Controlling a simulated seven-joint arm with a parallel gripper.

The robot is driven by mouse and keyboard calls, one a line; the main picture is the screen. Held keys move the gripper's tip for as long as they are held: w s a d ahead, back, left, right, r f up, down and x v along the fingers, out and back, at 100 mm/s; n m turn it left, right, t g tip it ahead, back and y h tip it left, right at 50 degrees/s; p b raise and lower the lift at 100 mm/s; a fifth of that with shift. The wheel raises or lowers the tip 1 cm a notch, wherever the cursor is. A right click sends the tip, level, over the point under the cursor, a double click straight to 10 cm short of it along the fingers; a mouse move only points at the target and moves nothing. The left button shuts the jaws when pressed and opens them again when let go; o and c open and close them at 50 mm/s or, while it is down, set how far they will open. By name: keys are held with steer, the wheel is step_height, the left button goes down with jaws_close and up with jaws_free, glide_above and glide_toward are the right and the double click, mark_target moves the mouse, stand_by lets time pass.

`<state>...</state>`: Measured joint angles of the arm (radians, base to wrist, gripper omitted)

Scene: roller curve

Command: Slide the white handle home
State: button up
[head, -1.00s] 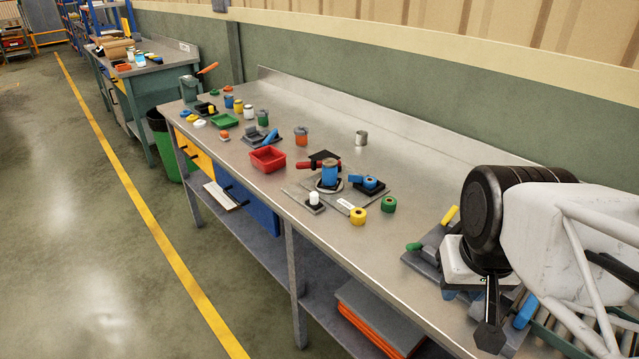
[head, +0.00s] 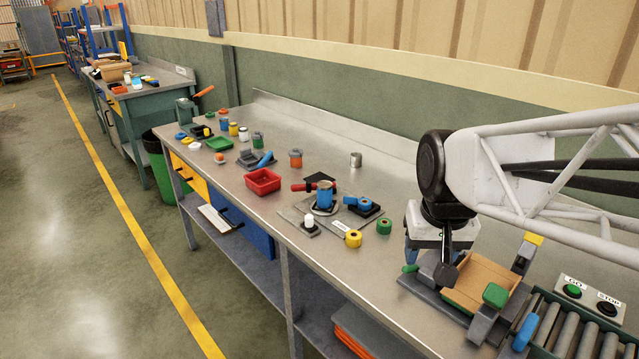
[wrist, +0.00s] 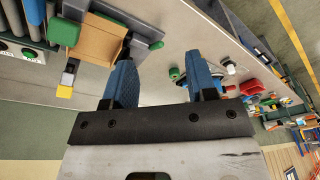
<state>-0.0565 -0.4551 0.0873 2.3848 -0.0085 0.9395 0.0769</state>
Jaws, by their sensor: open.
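The white handle (head: 309,221) is a short upright white cylinder on a small dark block, at the front left of a flat grey plate (head: 288,214) on the bench. A small white knob (wrist: 228,67), probably the same handle, shows in the wrist view beyond the right finger. My gripper (wrist: 159,60) is open with its two blue fingers apart and nothing between them. In the head view my gripper (head: 425,250) is above the bench, well to the right of the handle and apart from it. Its fingertips are partly hidden there by the wrist.
A cardboard box (head: 480,280), rollers (head: 580,338) and push buttons (head: 572,290) are at right. Bench between rolls and gripper is clear.

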steer(key=w+a, duration=0.5)
steer(key=w, duration=0.6)
steer(key=g, duration=0.2)
glide_above(309, 216)
steer(key=f, duration=1.2)
steer(key=shift+s+d+f, duration=0.2)
steer(key=shift+s+d, duration=0.15)
steer(key=shift+w+a+f, duration=0.35)
steer(key=shift+f, duration=3.9)
steer(key=shift+c, duration=0.3)
jaws_close()
